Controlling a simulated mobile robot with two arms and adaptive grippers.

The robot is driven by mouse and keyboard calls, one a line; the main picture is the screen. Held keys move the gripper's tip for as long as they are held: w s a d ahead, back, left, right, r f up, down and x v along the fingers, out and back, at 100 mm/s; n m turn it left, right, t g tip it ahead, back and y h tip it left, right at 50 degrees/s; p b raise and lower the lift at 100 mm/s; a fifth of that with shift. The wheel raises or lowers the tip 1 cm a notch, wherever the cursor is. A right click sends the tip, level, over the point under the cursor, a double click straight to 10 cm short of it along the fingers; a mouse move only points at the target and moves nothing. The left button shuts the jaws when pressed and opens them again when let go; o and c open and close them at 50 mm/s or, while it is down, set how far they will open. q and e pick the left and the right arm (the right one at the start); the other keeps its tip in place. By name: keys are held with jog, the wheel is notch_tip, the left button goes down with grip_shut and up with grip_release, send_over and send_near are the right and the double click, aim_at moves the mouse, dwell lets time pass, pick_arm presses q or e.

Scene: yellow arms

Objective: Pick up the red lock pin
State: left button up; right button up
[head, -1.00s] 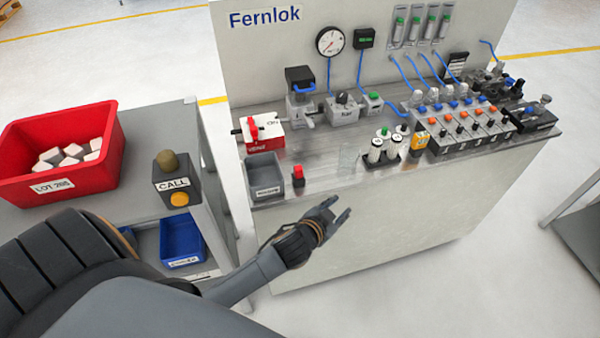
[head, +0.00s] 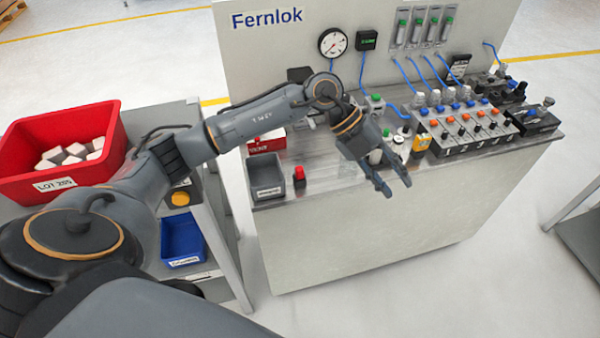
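A small piece with a red top and a dark base (head: 299,175), which looks like the red lock pin, stands upright near the bench's front edge, just right of a grey bin. My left arm crosses over the bench from the left. My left gripper (head: 397,189) is open and empty, fingers pointing down, in front of the bench's front edge. It is well to the right of the red piece and apart from it. The arm hides part of the red-and-white vent block and fittings behind. My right gripper is not in view.
The grey bin (head: 266,178) stands beside the red piece. White bottles, a yellow item (head: 420,142) and a valve row (head: 462,125) stand to the right. A side cart at left holds a red crate (head: 45,126) and a blue bin (head: 183,240).

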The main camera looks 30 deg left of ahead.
pick_arm(q)
jog(key=w+a+n+y, duration=0.2)
jog(key=a+y, duration=0.4)
jog(key=a, duration=0.6)
jog(key=n+y, duration=0.2)
jog(key=y, duration=0.2)
send_near(299, 168)
jog(key=shift+g, duration=0.3)
jog(key=f, duration=0.1)
jog(key=f+p, duration=0.1)
jog(key=f, duration=0.1)
jog(key=f+p, duration=0.1)
jog(key=shift+w+d+f, duration=0.15)
jog(key=shift+w+d, duration=0.05)
jog(key=shift+w, duration=0.05)
jog(key=shift+a+f+p, duration=0.1)
jog(key=shift+f+p, duration=0.25)
jog(key=shift+f, duration=0.15)
jog(key=f, duration=0.1)
jog(key=f+p, duration=0.1)
jog(key=f, duration=0.1)
jog(key=shift+a+f, duration=0.2)
jog(key=shift+f, duration=0.55)
jog(key=shift+c, duration=0.4)
grip_shut()
